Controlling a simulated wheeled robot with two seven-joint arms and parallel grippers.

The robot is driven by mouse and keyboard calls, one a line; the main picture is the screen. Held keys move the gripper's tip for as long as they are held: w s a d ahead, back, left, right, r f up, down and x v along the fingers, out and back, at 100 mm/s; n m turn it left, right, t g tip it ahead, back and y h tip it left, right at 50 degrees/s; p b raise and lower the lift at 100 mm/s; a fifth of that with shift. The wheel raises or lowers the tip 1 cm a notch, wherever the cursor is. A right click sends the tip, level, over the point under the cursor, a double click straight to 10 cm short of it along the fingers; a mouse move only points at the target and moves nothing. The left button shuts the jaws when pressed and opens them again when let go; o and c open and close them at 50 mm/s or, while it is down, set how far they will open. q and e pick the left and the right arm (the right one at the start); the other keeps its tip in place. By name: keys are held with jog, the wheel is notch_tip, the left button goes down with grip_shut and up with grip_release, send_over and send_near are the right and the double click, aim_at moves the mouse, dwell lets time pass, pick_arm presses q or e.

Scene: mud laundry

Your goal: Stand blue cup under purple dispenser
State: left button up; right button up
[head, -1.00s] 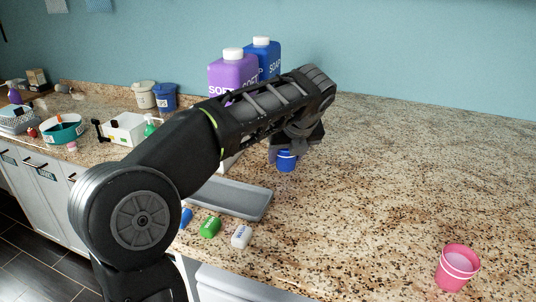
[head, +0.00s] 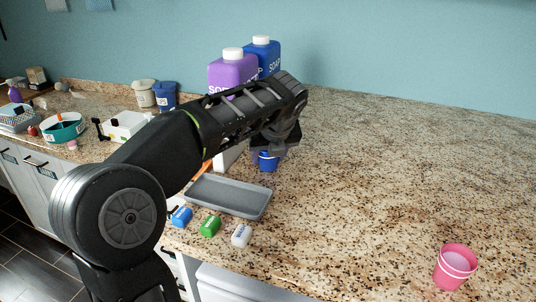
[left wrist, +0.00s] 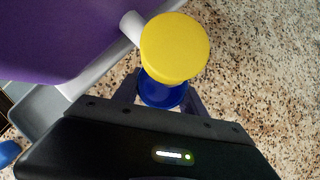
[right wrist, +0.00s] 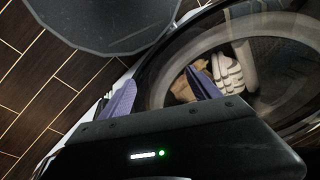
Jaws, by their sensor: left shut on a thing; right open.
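The purple dispenser (head: 230,73) stands at the back of the counter, partly hidden by my left arm. It also fills the upper left of the left wrist view (left wrist: 55,35), where a grey spout ends beside a round yellow part (left wrist: 175,47). My left gripper (head: 272,150) is shut on the blue cup (head: 267,163), which looks upright, near the counter. In the left wrist view the yellow part covers much of the blue cup (left wrist: 160,94); I cannot tell the height gap. My right gripper (right wrist: 160,92) is open and empty, away from the counter.
A blue soap dispenser (head: 264,55) stands behind the purple one. A grey tray (head: 240,199) lies in front, with blue (head: 181,216), green (head: 210,226) and white (head: 241,235) small items nearby. A pink cup (head: 454,267) stands front right. The right counter is mostly clear.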

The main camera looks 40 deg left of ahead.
pick_arm(q)
jog(key=shift+f, duration=0.2)
jog(key=o, duration=1.3)
jog(key=shift+r, duration=0.15)
jog(key=p+v, duration=0.2)
jog(key=v, duration=1)
jog(key=shift+r, duration=0.1)
jog(key=shift+w, duration=0.1)
